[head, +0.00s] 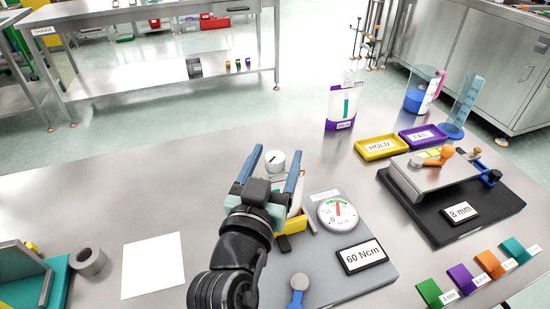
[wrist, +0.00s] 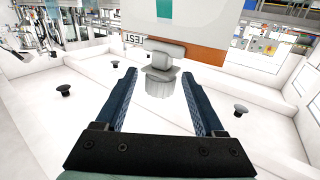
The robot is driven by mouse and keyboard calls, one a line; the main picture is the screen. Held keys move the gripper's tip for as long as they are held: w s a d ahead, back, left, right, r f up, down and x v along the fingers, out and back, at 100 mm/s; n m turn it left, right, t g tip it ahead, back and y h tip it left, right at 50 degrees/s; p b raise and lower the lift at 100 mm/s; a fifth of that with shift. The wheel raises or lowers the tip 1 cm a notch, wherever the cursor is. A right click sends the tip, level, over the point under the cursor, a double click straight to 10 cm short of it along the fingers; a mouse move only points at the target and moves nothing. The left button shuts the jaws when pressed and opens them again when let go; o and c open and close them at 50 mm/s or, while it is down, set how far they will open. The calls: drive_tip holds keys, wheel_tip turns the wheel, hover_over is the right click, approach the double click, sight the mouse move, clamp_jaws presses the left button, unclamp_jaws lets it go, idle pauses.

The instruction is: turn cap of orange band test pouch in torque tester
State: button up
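The test pouch in the wrist view is white with a teal stripe, an orange band (wrist: 205,52) and a TEST label. Its grey ribbed cap (wrist: 160,87) has a raised grip bar. My gripper (wrist: 158,74) is open, with one blue finger on each side of the cap and visible gaps between. In the head view my gripper (head: 270,168) points away from me, with the round cap (head: 275,161) between its fingers. The torque tester (head: 335,275) has a grey base, yellow clamp parts (head: 293,225) and a dial (head: 338,212). My gripper hides most of the pouch there.
A 60 Ncm sign (head: 362,256) lies on the tester base. A purple-banded pouch (head: 341,105) stands behind. A yellow HOLD tray (head: 380,147), a purple TAG tray (head: 423,135) and a black 8 mm fixture (head: 425,220) are right. A white sheet (head: 152,265) lies left.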

drive_tip(key=b+v, duration=0.1)
drive_tip(key=v, duration=1.2)
drive_tip(key=shift+b, duration=0.35)
